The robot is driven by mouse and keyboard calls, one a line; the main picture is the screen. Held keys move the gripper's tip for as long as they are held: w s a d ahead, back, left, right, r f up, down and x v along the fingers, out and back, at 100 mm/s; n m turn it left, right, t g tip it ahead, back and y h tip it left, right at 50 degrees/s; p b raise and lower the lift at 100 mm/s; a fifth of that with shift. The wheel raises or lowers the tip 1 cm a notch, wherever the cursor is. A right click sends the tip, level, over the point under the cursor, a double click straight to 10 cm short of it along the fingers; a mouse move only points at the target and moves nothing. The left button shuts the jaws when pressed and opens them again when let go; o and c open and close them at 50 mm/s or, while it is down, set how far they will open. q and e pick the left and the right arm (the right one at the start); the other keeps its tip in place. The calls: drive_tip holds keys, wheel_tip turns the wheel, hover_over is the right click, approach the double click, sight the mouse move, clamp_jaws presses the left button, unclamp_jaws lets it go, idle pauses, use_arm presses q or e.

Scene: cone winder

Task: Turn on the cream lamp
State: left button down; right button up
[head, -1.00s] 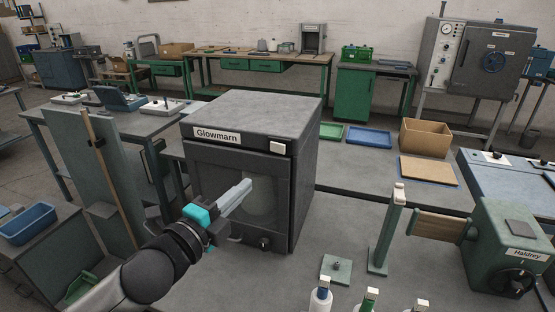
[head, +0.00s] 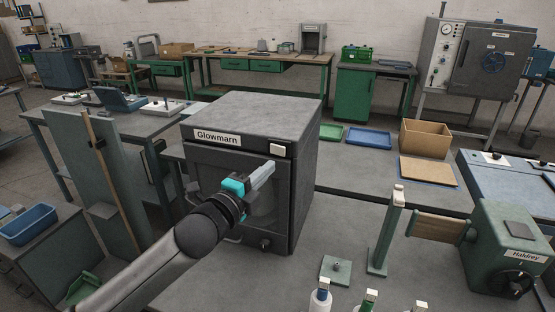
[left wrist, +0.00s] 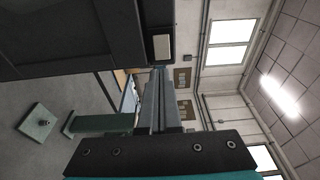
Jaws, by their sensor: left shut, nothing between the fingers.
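The cream lamp (head: 278,149) is a small cream square at the upper right of the front of the dark grey Glowmarn box (head: 250,115). It looks unlit. The lamp also shows in the left wrist view (left wrist: 162,47), just past the fingertips. My left gripper (head: 271,166) is shut and empty, in front of the box, with its fingertips just below the lamp in the head view. Its fingers also show in the left wrist view (left wrist: 158,75). I cannot tell whether they touch the box. My right gripper is not in view.
A dark knob (head: 265,243) sits low on the box front. To the right stand a green post (head: 385,235) and the green Haldrey machine (head: 505,240).

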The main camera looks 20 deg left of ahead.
sight(284, 154)
use_arm(q)
drive_tip(key=shift+x, duration=2.5)
drive_tip(key=shift+w+d, duration=0.1)
drive_tip(key=shift+d, duration=0.05)
drive_tip(key=shift+w+d+n+y, duration=0.2)
drive_tip(key=shift+n+y, duration=0.1)
drive_tip(key=shift+y, duration=0.3)
drive_tip(key=shift+a, duration=0.2)
